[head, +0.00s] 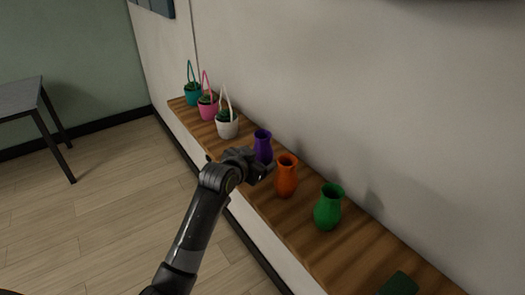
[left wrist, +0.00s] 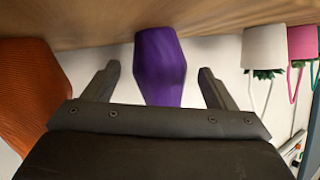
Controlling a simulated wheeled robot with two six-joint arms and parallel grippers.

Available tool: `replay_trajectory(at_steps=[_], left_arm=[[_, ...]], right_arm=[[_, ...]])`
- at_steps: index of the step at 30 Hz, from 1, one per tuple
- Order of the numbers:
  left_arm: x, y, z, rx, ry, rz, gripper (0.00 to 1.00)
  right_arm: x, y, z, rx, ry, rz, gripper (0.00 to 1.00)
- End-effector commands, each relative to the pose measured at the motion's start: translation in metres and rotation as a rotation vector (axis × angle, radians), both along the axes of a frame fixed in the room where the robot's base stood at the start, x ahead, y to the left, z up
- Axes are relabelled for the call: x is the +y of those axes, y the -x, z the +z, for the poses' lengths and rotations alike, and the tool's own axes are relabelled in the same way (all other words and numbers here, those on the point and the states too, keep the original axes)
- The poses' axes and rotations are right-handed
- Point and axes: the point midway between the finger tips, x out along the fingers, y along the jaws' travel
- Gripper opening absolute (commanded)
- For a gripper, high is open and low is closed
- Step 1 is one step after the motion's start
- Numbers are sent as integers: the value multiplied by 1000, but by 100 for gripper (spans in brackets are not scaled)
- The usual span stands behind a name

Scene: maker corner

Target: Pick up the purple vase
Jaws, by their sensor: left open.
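The purple vase (head: 263,146) stands upright on a wooden shelf (head: 347,251) along the wall, between the orange vase and the white basket. My left gripper (head: 262,170) is at the vase in the head view and hides its lower part. In the left wrist view the gripper (left wrist: 157,82) is open. The purple vase (left wrist: 160,68) shows between its two fingers, with a gap on each side. The picture there is upside down, with the shelf at the top. My right gripper is not in view.
An orange vase (head: 286,176) stands close beside the purple one, then a green vase (head: 328,208). White (head: 227,124), pink (head: 208,107) and teal (head: 192,93) handled plant pots stand on the other side. A table (head: 22,97) is at the left. Open floor lies before the shelf.

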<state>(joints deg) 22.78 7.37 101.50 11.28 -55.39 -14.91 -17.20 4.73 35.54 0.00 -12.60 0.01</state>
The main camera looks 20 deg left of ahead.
Motion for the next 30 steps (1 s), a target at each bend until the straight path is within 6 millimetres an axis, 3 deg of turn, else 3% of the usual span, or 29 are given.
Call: replay_trajectory(at_steps=[7,17,28,30], left_arm=[[-5,-22,-8,0,2,1,79],[-5,-26,-11,-1,1,0,79],[-5,-26,-11,0,1,0,33],[-5,-26,-10,-1,1,0,30]], right_arm=[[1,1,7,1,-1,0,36],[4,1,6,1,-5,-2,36],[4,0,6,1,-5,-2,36],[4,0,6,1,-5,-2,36]])
